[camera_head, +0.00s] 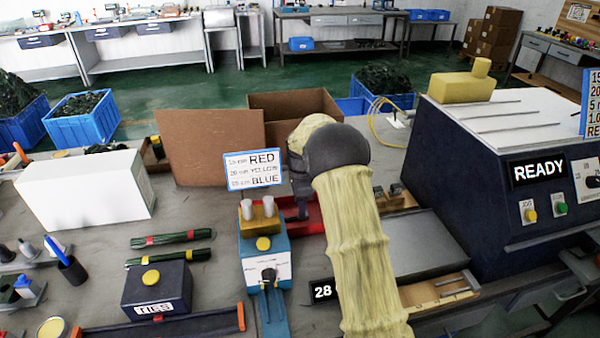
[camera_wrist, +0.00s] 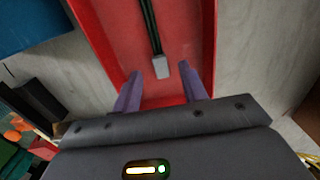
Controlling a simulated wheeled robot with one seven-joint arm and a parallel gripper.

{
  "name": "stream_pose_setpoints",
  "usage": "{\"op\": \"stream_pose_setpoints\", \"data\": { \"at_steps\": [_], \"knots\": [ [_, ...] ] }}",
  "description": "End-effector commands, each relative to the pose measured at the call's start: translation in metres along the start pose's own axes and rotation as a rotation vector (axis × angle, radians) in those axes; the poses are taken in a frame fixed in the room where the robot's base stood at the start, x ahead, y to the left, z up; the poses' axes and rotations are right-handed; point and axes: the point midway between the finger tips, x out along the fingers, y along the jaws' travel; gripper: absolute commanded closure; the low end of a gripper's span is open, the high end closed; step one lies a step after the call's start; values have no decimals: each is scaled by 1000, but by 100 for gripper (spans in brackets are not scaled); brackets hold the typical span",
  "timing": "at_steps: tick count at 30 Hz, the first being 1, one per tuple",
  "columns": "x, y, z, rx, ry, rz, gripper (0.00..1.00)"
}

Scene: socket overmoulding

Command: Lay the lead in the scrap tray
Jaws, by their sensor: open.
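The red scrap tray (camera_wrist: 190,35) fills the upper middle of the wrist view. In the head view a part of the tray (camera_head: 311,222) shows behind my arm and the blue station. The lead (camera_wrist: 152,28), dark strands with a grey end piece (camera_wrist: 160,68), lies along the inside of the tray. My gripper (camera_wrist: 163,84) is open, with its purple fingers apart on either side of the grey end and clear of it. The lead's far end is out of the wrist view. In the head view my arm hides the lead and most of my gripper.
A blue station (camera_head: 265,272) with a RED/YELLOW/BLUE sign (camera_head: 252,170) stands just left of the tray. A dark machine marked READY (camera_head: 470,180) stands to the right. Two tied green bundles (camera_head: 172,239) and a TIES box (camera_head: 157,288) lie left. A cardboard box (camera_head: 295,103) stands behind.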

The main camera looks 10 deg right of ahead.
Motion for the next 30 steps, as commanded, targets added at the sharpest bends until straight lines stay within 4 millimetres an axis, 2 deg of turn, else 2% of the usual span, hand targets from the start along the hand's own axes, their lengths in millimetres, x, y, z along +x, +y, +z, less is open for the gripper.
{"op": "stream_pose_setpoints", "data": {
  "at_steps": [3, 18, 24, 30],
  "knots": [
    [-26, -1, 0, -1, 0, -4, 57],
    [-124, 0, 0, 0, 0, -2, 57],
    [-141, 0, 0, 0, 0, 0, 57],
    [-142, 0, 0, 0, 0, 1, 57]
  ]
}}
